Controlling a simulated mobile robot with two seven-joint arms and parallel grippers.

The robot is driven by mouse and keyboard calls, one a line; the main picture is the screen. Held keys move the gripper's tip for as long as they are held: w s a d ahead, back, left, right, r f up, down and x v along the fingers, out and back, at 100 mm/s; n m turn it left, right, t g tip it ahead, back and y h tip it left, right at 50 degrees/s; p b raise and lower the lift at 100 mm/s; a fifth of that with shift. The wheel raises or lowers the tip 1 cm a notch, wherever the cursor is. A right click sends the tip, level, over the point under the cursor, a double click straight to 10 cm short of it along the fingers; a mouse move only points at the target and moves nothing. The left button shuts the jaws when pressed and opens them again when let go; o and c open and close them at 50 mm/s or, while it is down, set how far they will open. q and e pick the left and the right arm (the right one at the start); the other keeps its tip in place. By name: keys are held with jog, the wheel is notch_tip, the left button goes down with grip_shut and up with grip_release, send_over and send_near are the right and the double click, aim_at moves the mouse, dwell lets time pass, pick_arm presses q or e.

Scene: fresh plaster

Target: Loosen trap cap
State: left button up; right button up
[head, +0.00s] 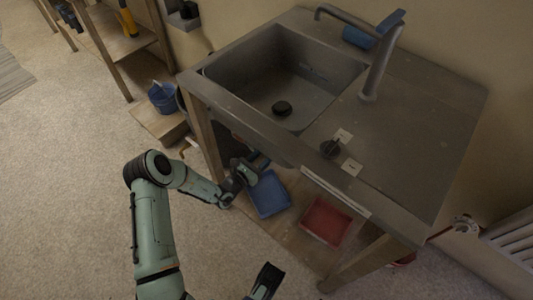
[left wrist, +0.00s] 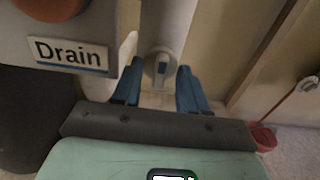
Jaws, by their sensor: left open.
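In the left wrist view, a grey round cap with a raised ridge (left wrist: 161,68), which looks like the trap cap, sits on a pale vertical pipe (left wrist: 165,25). My left gripper (left wrist: 160,82) is open, its two blue fingers on either side of the cap's lower part in the picture. I cannot tell whether they touch it. In the head view my left gripper (head: 250,170) reaches under the sink's front edge, and the cap is hidden there. A dark gripper part, probably my right gripper (head: 264,282), shows at the bottom edge; its jaws are unclear.
A blue tray (head: 270,194) and a red tray (head: 326,222) lie on the shelf below the sink (head: 280,85). A "Drain" label (left wrist: 70,54) is left of the cap. A blue bucket (head: 163,98) stands left of the cabinet. Open floor lies front left.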

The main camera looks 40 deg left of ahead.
pick_arm(q)
grip_shut()
jog(key=shift+n+p, duration=1.5)
jog(key=shift+n, duration=2.5)
